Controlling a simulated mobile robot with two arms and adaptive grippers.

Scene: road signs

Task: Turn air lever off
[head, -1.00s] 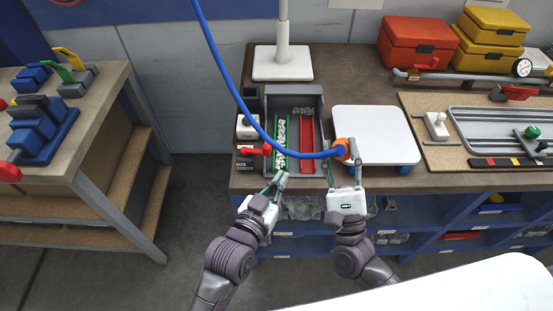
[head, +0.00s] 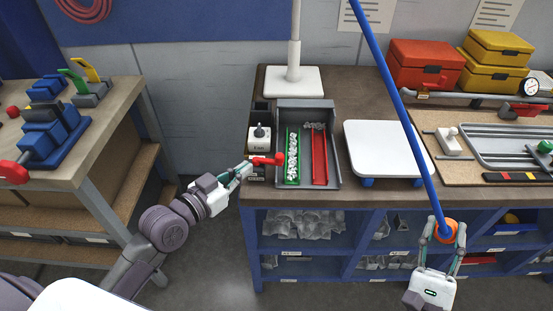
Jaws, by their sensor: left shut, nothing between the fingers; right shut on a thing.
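A red lever (head: 265,160) sits at the front left of the bench, just left of the open tray and in front of a small white switch box (head: 259,140). It points to the left. My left gripper (head: 246,169) is shut and empty, its fingertips at the lever's left end; I cannot tell whether they touch. My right gripper (head: 446,235) is shut on an orange fitting (head: 447,229) at the end of the blue hose (head: 402,97), held in front of the bench at the lower right.
The open grey tray (head: 335,110) holds a green and a red strip. A white platform (head: 388,147) stands right of it. A pipe with another red handle (head: 522,112) runs at the back right.

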